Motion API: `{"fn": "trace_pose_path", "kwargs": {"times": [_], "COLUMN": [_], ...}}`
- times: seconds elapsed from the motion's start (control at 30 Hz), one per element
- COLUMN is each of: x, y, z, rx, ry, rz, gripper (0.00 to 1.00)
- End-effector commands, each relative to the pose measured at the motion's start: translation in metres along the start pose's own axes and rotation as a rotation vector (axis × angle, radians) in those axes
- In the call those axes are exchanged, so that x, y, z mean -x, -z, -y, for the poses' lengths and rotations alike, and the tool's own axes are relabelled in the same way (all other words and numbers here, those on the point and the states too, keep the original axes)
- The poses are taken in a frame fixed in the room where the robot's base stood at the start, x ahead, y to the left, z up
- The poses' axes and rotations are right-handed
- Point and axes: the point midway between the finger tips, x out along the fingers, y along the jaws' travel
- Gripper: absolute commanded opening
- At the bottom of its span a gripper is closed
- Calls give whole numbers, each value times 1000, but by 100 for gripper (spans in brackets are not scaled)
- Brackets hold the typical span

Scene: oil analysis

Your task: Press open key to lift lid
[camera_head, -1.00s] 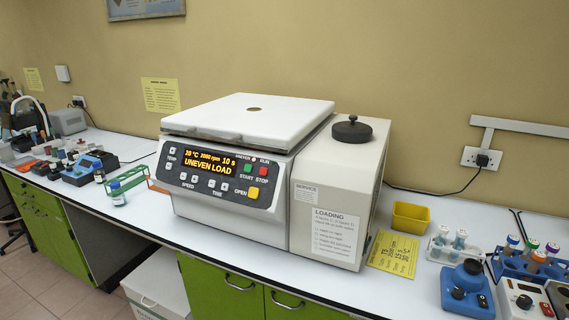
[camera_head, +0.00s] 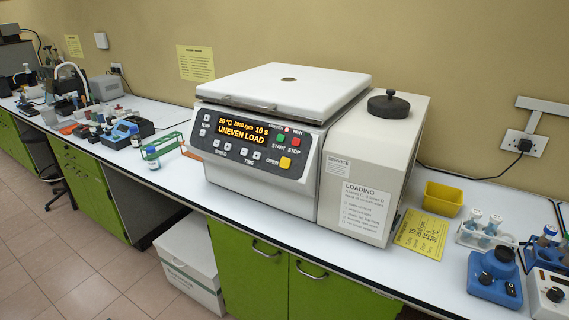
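A white and grey centrifuge (camera_head: 230,173) stands on the bench in the middle of the view. Its white lid (camera_head: 320,85) is shut flat on top. The dark display (camera_head: 242,129) reads 20 °C, 2000 rpm, 10 s and UNEVEN LOAD in orange. The yellow OPEN key (camera_head: 285,163) is at the lower right of the front panel, below the green START key (camera_head: 280,140) and the red STOP key (camera_head: 296,142). My gripper is not in view.
To the right are a yellow bin (camera_head: 443,198), a yellow note (camera_head: 421,234), a white tube rack (camera_head: 484,236) and a blue device (camera_head: 495,280). A green rack (camera_head: 164,146) and a small bottle (camera_head: 153,160) stand left of the centrifuge. The bench front before it is clear.

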Motion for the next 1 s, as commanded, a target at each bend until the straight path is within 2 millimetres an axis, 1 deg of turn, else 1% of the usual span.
{"fn": "trace_pose_path", "kwargs": {"times": [0.03,0.17,1.0], "x": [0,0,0], "y": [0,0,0], "z": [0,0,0], "rx": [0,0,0], "ry": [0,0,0], "rz": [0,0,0], "gripper": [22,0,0]}}
